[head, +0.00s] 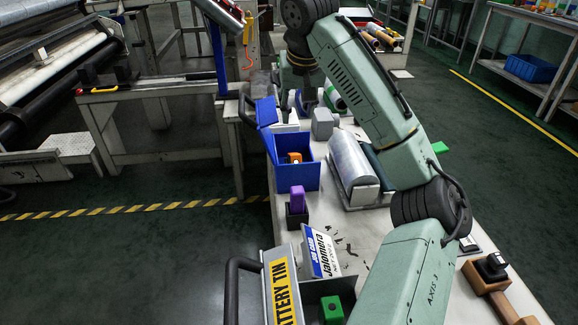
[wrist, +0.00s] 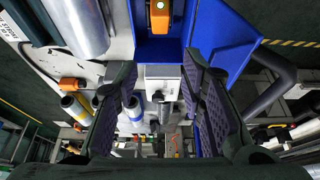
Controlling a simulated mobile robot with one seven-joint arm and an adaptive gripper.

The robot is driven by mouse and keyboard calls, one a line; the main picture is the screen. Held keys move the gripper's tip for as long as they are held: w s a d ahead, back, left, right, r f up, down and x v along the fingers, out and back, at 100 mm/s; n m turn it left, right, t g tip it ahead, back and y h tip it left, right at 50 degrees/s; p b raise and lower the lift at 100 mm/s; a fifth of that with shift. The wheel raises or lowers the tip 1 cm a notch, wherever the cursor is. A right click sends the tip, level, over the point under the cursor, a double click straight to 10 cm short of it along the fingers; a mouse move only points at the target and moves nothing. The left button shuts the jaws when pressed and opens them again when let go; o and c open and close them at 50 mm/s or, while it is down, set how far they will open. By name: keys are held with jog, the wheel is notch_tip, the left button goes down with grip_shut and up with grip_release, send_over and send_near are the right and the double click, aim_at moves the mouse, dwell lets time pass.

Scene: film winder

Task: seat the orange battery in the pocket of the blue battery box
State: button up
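The blue battery box (head: 310,178) stands on the bench with its lid (head: 266,112) open; its wall also shows at the top of the wrist view (wrist: 156,50). The orange battery (head: 294,157) is inside the box, and its top shows in the wrist view (wrist: 159,17). Its lower part is hidden, so I cannot tell how deep it sits. My gripper (head: 295,104) is beyond the box, apart from the battery. In the wrist view, its two dark fingers (wrist: 164,100) are spread wide with nothing held between them.
A purple battery (head: 297,197) stands in a dark holder nearer than the box. The battery tin (head: 283,290), with a green battery (head: 332,308), is at the front. A silver roll (head: 352,160) lies right of the box. A grey block (head: 322,124) is near my gripper.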

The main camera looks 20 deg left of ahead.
send_over(294, 161)
jog(key=s+d, duration=0.1)
notch_tip(294, 161, down, 7)
jog(key=b+x, duration=0.1)
jog(key=x, duration=0.6)
jog(key=shift+f, duration=0.2)
jog(key=shift+c, duration=0.6)
grip_shut()
